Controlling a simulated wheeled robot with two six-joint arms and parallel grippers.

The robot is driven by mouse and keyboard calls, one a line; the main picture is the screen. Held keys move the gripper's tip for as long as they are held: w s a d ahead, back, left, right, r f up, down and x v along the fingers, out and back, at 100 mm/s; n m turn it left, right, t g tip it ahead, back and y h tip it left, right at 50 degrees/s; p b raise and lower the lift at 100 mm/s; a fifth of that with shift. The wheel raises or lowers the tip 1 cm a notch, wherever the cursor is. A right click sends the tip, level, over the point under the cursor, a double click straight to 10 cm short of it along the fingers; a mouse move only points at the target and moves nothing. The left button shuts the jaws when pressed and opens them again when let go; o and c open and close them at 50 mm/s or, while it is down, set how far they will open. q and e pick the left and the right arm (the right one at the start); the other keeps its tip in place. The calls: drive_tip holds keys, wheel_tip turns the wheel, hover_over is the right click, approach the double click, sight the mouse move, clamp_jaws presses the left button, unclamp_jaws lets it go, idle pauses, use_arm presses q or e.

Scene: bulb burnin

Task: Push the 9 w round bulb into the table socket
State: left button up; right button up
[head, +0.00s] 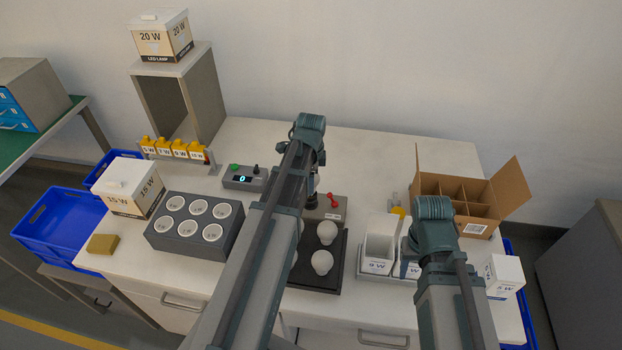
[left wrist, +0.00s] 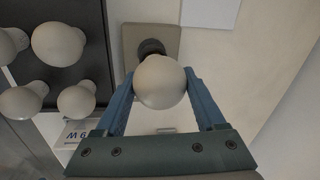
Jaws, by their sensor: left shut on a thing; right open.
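My left gripper (left wrist: 160,85) is shut on a round white bulb (left wrist: 160,82), with one finger on each side of the globe. A black table socket (left wrist: 151,47) on a grey-beige base shows just beyond the bulb in the left wrist view. The globe hides the bulb's base, so I cannot tell whether it touches the socket. In the head view the socket's base (head: 335,212), with a red lever, is partly behind my left arm, and the held bulb is hidden. My right gripper (head: 408,246) is open above the white boxes at the right; its fingertips are mostly hidden.
Loose round bulbs (head: 321,262) stand on a black tray (head: 318,285) in front of the socket. A grey block with several cups (head: 188,240) and a display box (head: 243,178) are at left. An open divided carton (head: 474,221) and a white box (head: 504,275) are at right.

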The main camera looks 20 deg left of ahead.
use_arm(q)
drive_tip(key=shift+f+b, duration=0.4)
drive_tip(key=shift+f, duration=0.1)
drive_tip(key=o, duration=1.3)
drive_tip(key=shift+r, duration=0.1)
drive_tip(key=r+p, duration=0.4)
drive_tip(key=s+r+p, duration=0.1)
drive_tip(key=r+p, duration=0.8)
drive_tip(key=p, duration=0.1)
drive_tip(key=shift+s+d+r, duration=0.35)
drive_tip(key=shift+s+f, duration=0.1)
